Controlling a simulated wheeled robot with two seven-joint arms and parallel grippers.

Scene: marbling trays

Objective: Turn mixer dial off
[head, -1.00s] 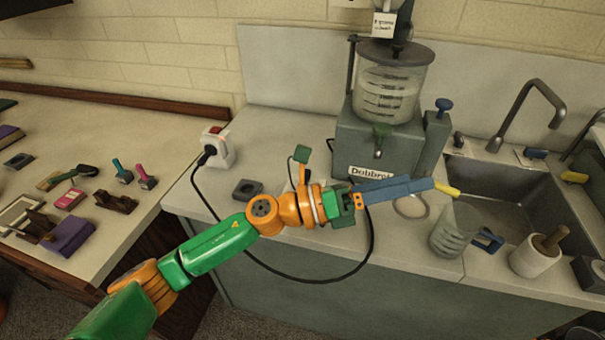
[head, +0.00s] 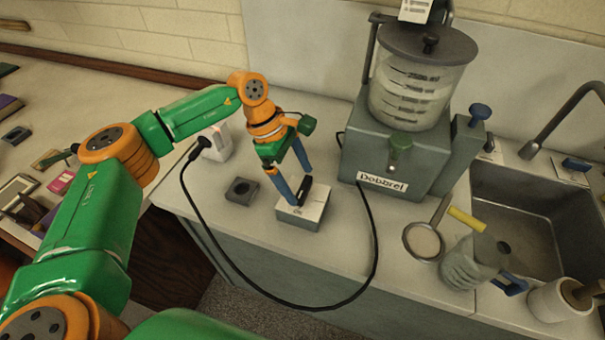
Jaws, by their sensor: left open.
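A small grey box with a pale top (head: 313,214) stands on the counter left of the mixer and carries a black bar-shaped dial (head: 303,191). Lettering on its top is too small to read surely. My left gripper (head: 298,190) points down over the box, its blue fingers open, one on each side of the dial. I cannot tell whether they touch it. My right gripper does not show.
A black cable (head: 305,308) loops from the wall-side socket box (head: 217,143) past the counter's front. A small dark square block (head: 241,190) lies left of the dial box. A strainer (head: 424,241), a jug (head: 462,268) and a sink (head: 520,205) are at the right.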

